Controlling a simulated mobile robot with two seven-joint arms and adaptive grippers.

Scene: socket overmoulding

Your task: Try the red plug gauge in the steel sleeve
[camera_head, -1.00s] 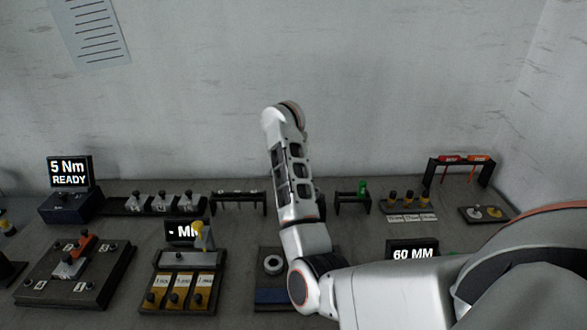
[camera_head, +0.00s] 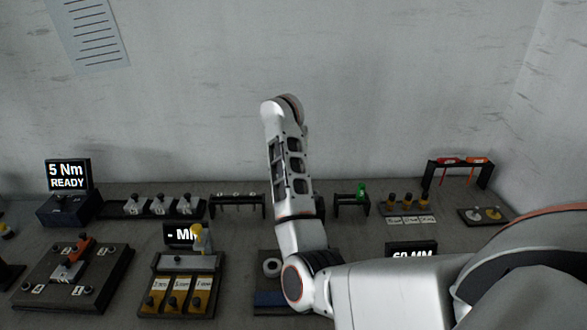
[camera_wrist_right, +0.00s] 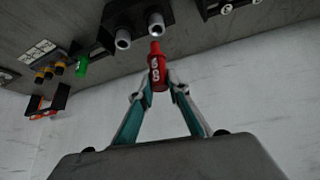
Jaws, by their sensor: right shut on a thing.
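My right gripper (camera_wrist_right: 160,80) is shut on the red plug gauge (camera_wrist_right: 156,72), which has white marking on its side. In the right wrist view its narrower end points at a steel sleeve (camera_wrist_right: 156,22) on a dark block; the two look close, and I cannot tell whether they touch. A second metal ring (camera_wrist_right: 123,40) sits beside that sleeve. In the head view a steel ring (camera_head: 271,267) shows just left of my right arm, which hides the gripper and gauge. My left gripper is in neither current view.
A green gauge (camera_head: 361,191) stands in a small black stand. A rack with red and orange tools (camera_head: 465,161) is at the back right. Weights and gauge trays (camera_head: 178,286) fill the left and middle. The grey wall is behind.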

